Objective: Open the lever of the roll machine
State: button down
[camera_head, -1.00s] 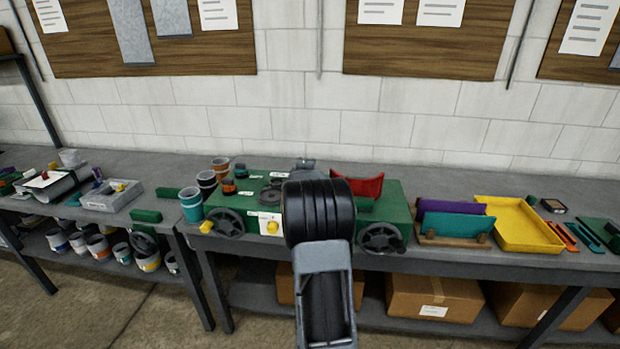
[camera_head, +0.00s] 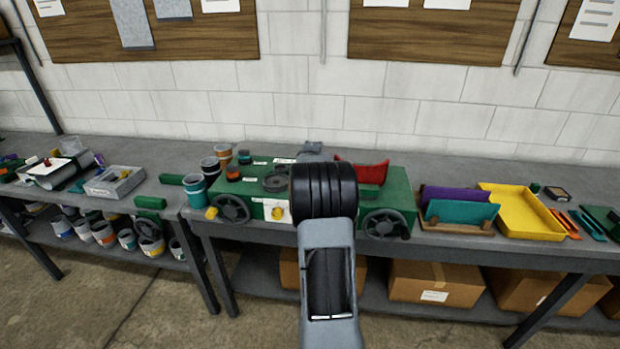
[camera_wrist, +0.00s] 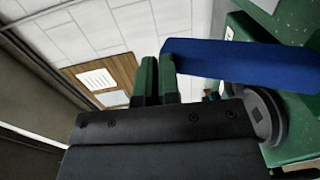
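The roll machine (camera_head: 400,196) is a green box on the bench in the head view, with a dark handwheel (camera_head: 232,209) at its left and another (camera_head: 385,225) at its right. My arm covers its middle. In the wrist view, a flat blue bar (camera_wrist: 240,64), perhaps the lever, reaches left from the green machine body (camera_wrist: 302,138). My gripper (camera_wrist: 157,72) shows two green fingers close together, with no object seen between them. The bar's left end overlaps the right finger in the picture; I cannot tell if they touch. The head view hides my gripper.
Left of the machine stand several cups (camera_head: 195,190) and a grey tray (camera_head: 115,183). A red piece (camera_head: 362,172) sits on the machine. To its right are a rack with purple and teal plates (camera_head: 460,211) and a yellow tray (camera_head: 525,215).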

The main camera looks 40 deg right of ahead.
jog(key=shift+r, duration=0.3)
jog(key=shift+s+a+r, duration=0.1)
jog(key=shift+a, duration=0.05)
jog(key=s+a+r, duration=0.5)
jog(key=s+a, duration=0.2)
jog(key=a, duration=0.3)
jog(key=shift+s, duration=0.15)
jog(key=shift+r, duration=0.1)
